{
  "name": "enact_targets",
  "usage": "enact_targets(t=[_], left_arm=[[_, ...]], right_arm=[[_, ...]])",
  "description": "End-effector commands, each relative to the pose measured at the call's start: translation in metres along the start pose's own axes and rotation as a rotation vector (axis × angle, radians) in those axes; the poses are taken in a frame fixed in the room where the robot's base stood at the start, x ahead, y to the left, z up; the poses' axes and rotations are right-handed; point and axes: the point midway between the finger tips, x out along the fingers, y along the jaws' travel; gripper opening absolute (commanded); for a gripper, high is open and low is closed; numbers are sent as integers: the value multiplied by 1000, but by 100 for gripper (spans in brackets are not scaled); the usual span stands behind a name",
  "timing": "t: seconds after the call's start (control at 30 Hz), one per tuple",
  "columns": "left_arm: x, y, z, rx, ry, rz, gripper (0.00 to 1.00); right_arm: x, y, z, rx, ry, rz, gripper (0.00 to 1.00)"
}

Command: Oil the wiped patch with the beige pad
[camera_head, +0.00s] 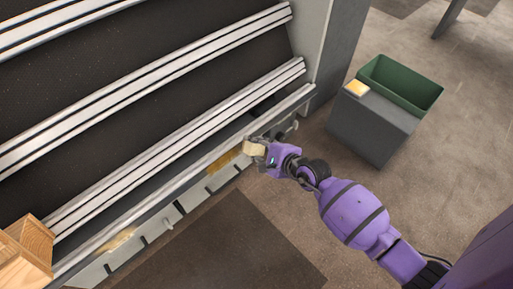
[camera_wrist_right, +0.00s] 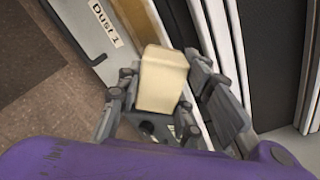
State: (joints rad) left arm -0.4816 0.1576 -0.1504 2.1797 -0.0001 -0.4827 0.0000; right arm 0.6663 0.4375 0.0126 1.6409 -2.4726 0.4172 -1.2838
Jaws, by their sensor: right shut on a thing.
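The beige pad (camera_head: 254,148) is a small block held at the tip of my right gripper (camera_head: 264,150), beside the front rail of the line. In the right wrist view the beige pad (camera_wrist_right: 162,82) sits between the fingers of my right gripper (camera_wrist_right: 155,100), which is shut on it. A golden-brown patch (camera_head: 222,161) lies on the front rail just left of the pad. A paler tan patch (camera_head: 118,240) lies further down-left on the rail. I cannot tell which of them is the wiped one. My left gripper is out of view.
A wooden crate (camera_head: 30,243) stands at the lower left on the line. The floor in front is clear.

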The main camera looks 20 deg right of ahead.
Motion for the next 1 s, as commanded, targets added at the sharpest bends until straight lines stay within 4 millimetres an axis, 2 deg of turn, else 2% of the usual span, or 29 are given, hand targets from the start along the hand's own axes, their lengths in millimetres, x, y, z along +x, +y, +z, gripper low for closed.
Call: enact_targets(t=[0.57, 1.0], left_arm=[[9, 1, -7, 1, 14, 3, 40], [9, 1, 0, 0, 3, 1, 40]], right_arm=[[12, 0, 0, 0, -1, -1, 13], [21, 0, 0, 0, -1, 0, 13]])
